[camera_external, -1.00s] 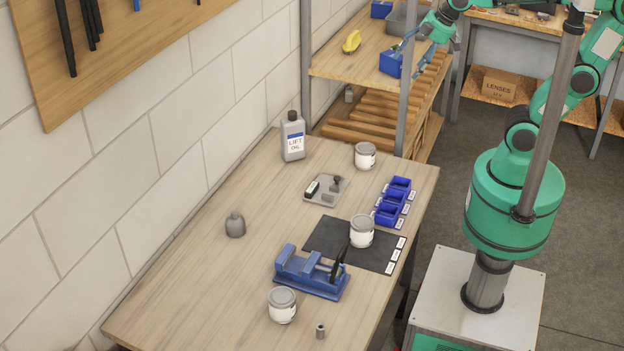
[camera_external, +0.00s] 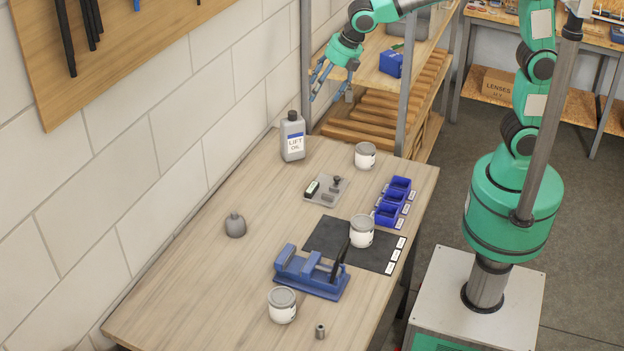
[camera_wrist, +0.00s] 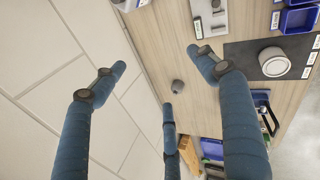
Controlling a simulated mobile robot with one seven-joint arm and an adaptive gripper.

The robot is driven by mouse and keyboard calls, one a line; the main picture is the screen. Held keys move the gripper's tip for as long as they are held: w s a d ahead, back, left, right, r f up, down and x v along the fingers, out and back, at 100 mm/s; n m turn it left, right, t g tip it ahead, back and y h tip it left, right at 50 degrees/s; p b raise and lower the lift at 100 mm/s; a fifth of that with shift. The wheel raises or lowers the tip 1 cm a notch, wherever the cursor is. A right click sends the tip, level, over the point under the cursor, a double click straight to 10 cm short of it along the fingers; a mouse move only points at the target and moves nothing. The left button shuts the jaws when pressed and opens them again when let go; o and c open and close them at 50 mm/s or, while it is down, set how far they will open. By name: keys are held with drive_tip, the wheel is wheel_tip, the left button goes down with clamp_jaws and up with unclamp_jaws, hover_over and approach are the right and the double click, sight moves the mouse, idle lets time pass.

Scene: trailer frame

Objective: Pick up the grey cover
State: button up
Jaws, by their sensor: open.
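The small grey cover (camera_external: 235,225), rounded with a narrow knob on top, stands on the wooden table (camera_external: 190,262) near the wall side. In the wrist view the cover (camera_wrist: 177,86) lies on the table, between and beyond my spread fingers. My gripper (camera_external: 322,88) is open and empty, high above the far end of the table, near the wall and shelf. It is well apart from the cover. In the wrist view its blue fingers (camera_wrist: 160,76) are wide apart with nothing between them.
A grey LIFT OIL bottle (camera_external: 292,138) stands at the table's far end, below my gripper. A grey plate with small parts (camera_external: 323,190), blue bins (camera_external: 390,207), several white cans (camera_external: 365,156), a dark mat (camera_external: 375,256) and a blue vise (camera_external: 310,275) occupy the right. Around the cover is clear.

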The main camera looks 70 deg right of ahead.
drive_tip(key=w+a+f+n, duration=0.4)
drive_tip(key=a+f, duration=0.1)
drive_tip(key=a, duration=0.2)
drive_tip(key=w+a+f+n, duration=0.4)
drive_tip(key=a+f+n, duration=0.1)
drive_tip(key=a, duration=0.3)
drive_tip(key=n+b, duration=0.2)
drive_tip(key=n, duration=0.5)
approach(238, 218)
drive_tip(key=shift+s+d+r+g, duration=0.1)
drive_tip(key=shift+d+r+g, duration=0.1)
drive_tip(key=shift+r, duration=0.3)
drive_tip(key=shift+s+d+r+g, duration=0.1)
drive_tip(key=shift+d+r, duration=0.05)
drive_tip(key=shift+r, duration=0.4)
drive_tip(key=shift+b+x, duration=0.7)
drive_tip(key=shift+x, duration=3.6)
drive_tip(key=shift+a, duration=0.15)
drive_tip(key=shift+b+x, duration=0.95)
drive_tip(key=shift+x, duration=1.65)
drive_tip(key=c, duration=1)
